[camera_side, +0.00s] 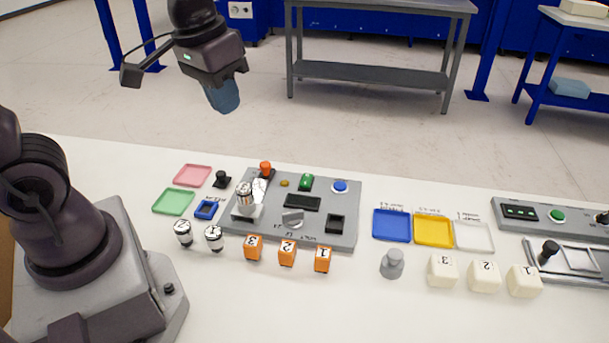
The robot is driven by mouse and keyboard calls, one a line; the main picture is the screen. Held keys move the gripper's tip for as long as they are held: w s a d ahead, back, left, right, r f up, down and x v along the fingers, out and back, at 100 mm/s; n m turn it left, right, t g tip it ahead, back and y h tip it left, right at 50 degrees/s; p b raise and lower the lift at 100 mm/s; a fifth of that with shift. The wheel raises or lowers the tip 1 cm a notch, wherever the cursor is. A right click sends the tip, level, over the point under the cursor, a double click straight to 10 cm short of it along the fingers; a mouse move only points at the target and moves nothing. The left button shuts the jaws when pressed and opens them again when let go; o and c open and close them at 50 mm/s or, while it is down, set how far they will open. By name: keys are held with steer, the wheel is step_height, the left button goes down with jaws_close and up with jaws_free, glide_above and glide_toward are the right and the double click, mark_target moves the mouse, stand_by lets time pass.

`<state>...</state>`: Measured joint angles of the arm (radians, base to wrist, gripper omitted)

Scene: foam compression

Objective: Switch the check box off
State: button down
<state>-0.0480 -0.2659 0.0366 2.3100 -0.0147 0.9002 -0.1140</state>
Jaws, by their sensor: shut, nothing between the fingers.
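My gripper (223,97) is shut and empty, its blue fingertips pointing down, high above the back edge of the white table. No label reading check box can be made out. A grey panel (345,238) in the middle carries an orange knob (265,168), a green rocker or button (306,182), a blue button (340,187), a dark display (302,203) and a grey rotary knob (292,219).
Orange numbered blocks (287,253) and white numbered blocks (484,277) stand in front. Black-and-white cylinders (183,233) and a grey knobbed piece (392,264) stand nearby. Coloured trays (391,225) lie flat between the units. Pink (192,175) and green (173,201) trays lie left.

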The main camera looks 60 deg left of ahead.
steer(key=w+a+f+n+g, duration=0.2)
steer(key=w+a+f+n, duration=0.1)
steer(key=w+f+n, duration=0.4)
steer(key=n, duration=1.8)
glide_above(304, 182)
step_height(304, 182, down, 6)
steer(key=shift+f, duration=0.1)
step_height(304, 182, down, 14)
